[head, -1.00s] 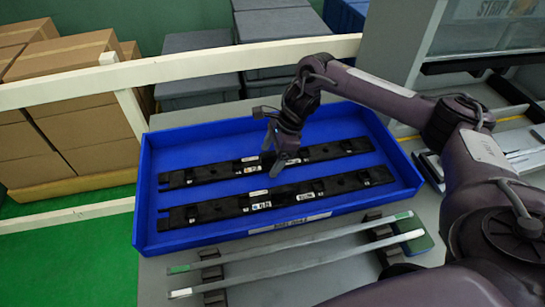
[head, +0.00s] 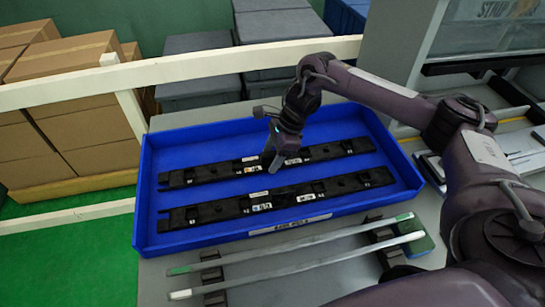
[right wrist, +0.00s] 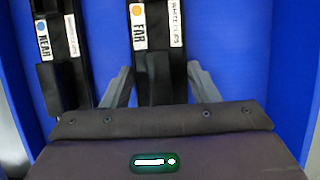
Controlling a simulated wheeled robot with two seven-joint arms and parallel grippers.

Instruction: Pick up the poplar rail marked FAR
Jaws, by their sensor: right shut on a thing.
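Two long black rails lie side by side in a blue tray (head: 400,190). The back one is the poplar rail marked FAR (head: 215,173); in the right wrist view the FAR rail (right wrist: 158,50) has an orange dot on its label. The front rail (head: 225,208) is marked NEAR, with a blue dot, and the NEAR rail (right wrist: 58,75) is left in the wrist view. My right gripper (head: 275,163) is shut on the FAR rail near its middle, one finger on each side. The rail still appears to rest in the tray. My left gripper is not in view.
Two pale strips (head: 300,257) lie on dark supports in front of the tray. A cream rail (head: 200,68) runs behind the tray, with cardboard boxes (head: 65,100) and grey bins (head: 200,85) beyond. Trays of parts (head: 500,160) stand at the right.

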